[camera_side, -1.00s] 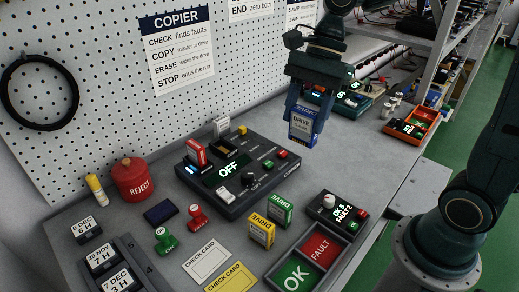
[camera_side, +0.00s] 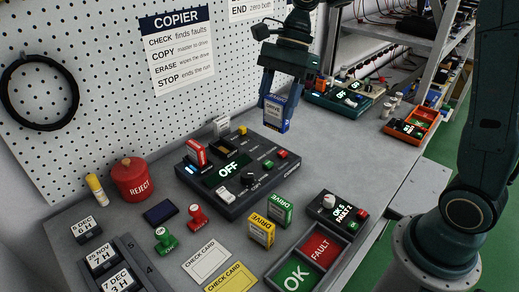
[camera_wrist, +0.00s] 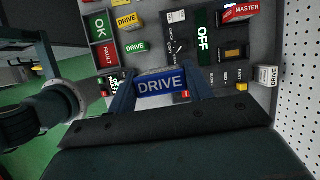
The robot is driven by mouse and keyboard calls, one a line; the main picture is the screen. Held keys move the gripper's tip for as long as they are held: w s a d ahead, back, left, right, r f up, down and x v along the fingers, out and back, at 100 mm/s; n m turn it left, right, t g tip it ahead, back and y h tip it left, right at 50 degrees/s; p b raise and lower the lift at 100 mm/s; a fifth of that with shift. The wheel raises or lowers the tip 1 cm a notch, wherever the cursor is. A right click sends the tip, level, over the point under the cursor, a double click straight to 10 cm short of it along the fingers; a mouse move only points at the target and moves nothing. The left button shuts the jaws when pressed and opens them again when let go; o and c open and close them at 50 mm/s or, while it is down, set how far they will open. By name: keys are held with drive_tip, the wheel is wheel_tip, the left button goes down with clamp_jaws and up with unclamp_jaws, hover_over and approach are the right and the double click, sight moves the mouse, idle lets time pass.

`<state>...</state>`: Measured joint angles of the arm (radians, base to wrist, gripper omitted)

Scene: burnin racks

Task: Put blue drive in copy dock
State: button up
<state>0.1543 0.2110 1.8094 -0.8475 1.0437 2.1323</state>
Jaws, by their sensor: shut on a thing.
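My gripper (camera_side: 277,98) is shut on the blue drive (camera_side: 276,118) and holds it upright above the far right end of the copier. In the wrist view the blue drive (camera_wrist: 161,85) sits between the two fingers, its DRIVE label facing the camera. The copier (camera_side: 240,172) is a dark box with a lit OFF display. A red master drive (camera_side: 196,152) stands in its left slot. An empty dark dock slot (camera_wrist: 232,51) shows beside the display in the wrist view.
A yellow drive (camera_side: 261,229) and a green drive (camera_side: 280,209) stand in front of the copier. OK and FAULT trays (camera_side: 319,247) with a counter lie at the front right. A white block (camera_side: 221,126) stands behind the copier. Bare bench lies to the copier's right.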

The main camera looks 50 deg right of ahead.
drive_tip(key=w+f, duration=0.4)
drive_tip(key=w, duration=0.5)
drive_tip(key=w+f, duration=0.4)
drive_tip(key=w, duration=0.5)
drive_tip(key=shift+w+a, duration=0.25)
drive_tip(key=shift+a, duration=0.05)
drive_tip(key=shift+f, duration=2.75)
drive_tip(key=shift+f, duration=1.2)
idle(1.5)
drive_tip(key=o, duration=1.1)
